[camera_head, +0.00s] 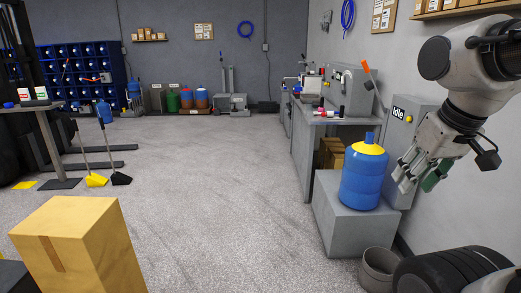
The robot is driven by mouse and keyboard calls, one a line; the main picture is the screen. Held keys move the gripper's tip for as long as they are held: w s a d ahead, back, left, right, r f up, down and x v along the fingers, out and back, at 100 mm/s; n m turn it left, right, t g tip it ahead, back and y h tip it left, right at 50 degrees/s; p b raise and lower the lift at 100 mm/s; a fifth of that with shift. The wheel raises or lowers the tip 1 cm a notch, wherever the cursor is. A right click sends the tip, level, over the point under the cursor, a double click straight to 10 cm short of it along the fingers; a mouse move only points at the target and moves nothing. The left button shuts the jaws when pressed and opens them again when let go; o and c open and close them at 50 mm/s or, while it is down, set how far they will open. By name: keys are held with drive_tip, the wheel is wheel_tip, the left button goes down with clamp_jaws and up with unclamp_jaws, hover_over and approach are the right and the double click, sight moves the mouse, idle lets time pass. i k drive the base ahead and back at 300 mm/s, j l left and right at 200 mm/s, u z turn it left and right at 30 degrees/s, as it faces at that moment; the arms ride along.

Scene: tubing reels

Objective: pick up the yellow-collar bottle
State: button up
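The yellow-collar bottle (363,179) is a large blue ribbed bottle with a yellow shoulder and a blue cap. It stands upright on a low grey block (345,229) at the right of the view. My gripper (416,183) hangs from the arm at the right, to the right of the bottle and apart from it in the picture. Its fingers point down and look spread, with nothing visible between them. The bottle is fully in view.
A grey workbench (305,147) with machines and tools stands behind the bottle. A grey bucket (379,269) and black tires (455,272) are in front of the block. A cardboard box (80,250) is at the front left. The middle floor is clear.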

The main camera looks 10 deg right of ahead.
sight(365, 166)
drive_tip(key=i+z, duration=0.1)
drive_tip(key=i, duration=0.65)
drive_tip(key=i+j+z, duration=0.1)
drive_tip(key=i, duration=0.65)
drive_tip(key=i+j+z, duration=0.15)
drive_tip(key=i+z, duration=0.25)
drive_tip(key=i+j+z, duration=0.2)
drive_tip(key=i+z, duration=0.25)
drive_tip(key=i+j+z, duration=0.2)
drive_tip(key=j+z, duration=0.2)
drive_tip(key=i+j+z, duration=0.25)
drive_tip(key=j+z, duration=0.15)
drive_tip(key=i+j+z, duration=0.2)
drive_tip(key=j, duration=0.2)
drive_tip(key=j+z, duration=0.2)
drive_tip(key=j, duration=0.15)
drive_tip(key=i+j+z, duration=0.25)
drive_tip(key=j, duration=0.2)
drive_tip(key=k, duration=0.1)
